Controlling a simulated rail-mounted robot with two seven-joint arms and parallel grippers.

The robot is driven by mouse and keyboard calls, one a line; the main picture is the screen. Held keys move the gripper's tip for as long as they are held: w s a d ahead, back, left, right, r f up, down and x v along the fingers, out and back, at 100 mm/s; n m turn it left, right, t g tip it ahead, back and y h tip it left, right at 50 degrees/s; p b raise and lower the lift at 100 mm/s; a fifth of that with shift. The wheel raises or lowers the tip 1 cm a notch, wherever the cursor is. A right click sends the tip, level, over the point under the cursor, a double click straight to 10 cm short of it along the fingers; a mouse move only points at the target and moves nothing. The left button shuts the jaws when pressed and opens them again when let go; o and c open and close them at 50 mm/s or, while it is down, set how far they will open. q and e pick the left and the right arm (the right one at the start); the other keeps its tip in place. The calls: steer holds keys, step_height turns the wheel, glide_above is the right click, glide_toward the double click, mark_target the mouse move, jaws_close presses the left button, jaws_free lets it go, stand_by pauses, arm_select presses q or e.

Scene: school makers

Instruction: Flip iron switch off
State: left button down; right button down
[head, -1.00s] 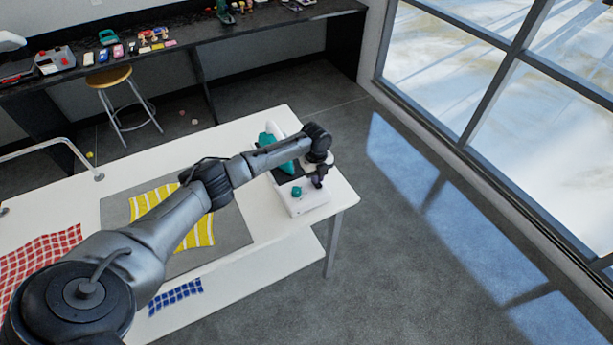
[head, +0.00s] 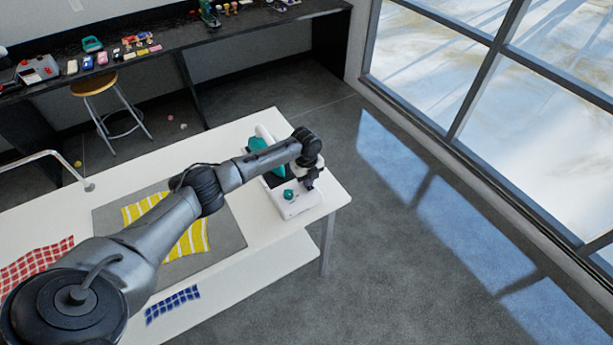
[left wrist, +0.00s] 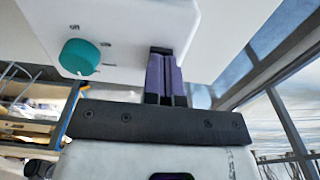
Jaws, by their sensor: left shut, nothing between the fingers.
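The iron's white base (head: 304,205) stands at the right end of the white table, with a round teal knob (head: 289,194) on it. The teal iron (head: 256,145) rests behind, partly hidden by my left arm. In the left wrist view the teal knob (left wrist: 80,57) sits on the white base (left wrist: 130,18), with small dark labels around it, one reading like "on". My left gripper (head: 310,184) is over the base, right of the knob. Its purple-sided fingers (left wrist: 164,72) are shut and empty, apart from the knob; whether they touch the base I cannot tell. My right gripper is not in view.
A yellow striped cloth (head: 193,240) lies on a grey mat (head: 228,240), left of the iron. A red checked cloth (head: 38,262) lies further left, and a blue checked cloth (head: 172,304) is at the front. A stool (head: 95,85) stands by the dark back bench (head: 175,42).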

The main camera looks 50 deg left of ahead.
arm_select(q)
steer(key=shift+s+d, duration=0.15)
steer(key=shift+d, duration=0.3)
steer(key=r+p, duration=0.2)
steer(key=a+r+p, duration=0.1)
steer(key=r+p, duration=0.1)
steer(key=r, duration=0.1)
steer(key=shift+p, duration=0.4)
step_height(320, 180, up, 9)
steer(key=b, duration=0.1)
steer(key=shift+w+a, duration=0.2)
steer(key=shift+a, duration=0.2)
